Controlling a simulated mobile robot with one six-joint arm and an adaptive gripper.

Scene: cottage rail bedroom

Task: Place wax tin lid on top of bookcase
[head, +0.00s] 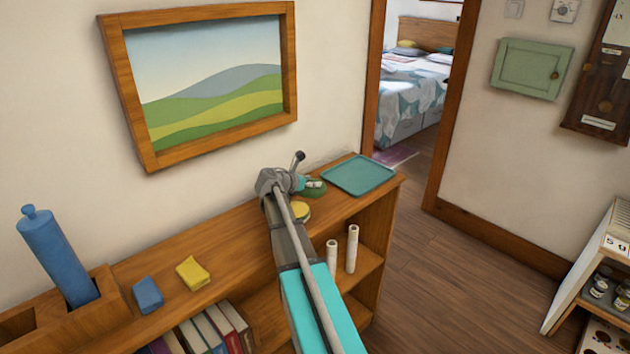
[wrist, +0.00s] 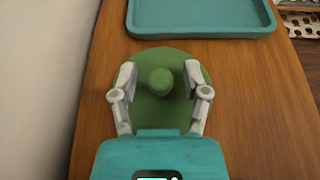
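The wax tin lid looks to be the green round disc with a central knob, seen in the wrist view (wrist: 160,108) and partly behind my gripper in the head view (head: 315,190). It lies on the wooden bookcase top (head: 235,235), close to the teal tray. My gripper (wrist: 160,78) is over the lid, with one finger on each side of the knob. A gap shows between each finger and the knob, so the gripper is open. Part of the lid's near edge is hidden by my gripper.
A teal tray (head: 358,175) lies at the bookcase's far end. A round yellow-topped thing (head: 300,211) sits beside my arm. A yellow block (head: 193,273), a blue block (head: 147,294) and a blue bottle (head: 57,255) in a wooden box stand nearer. The wall runs along the left.

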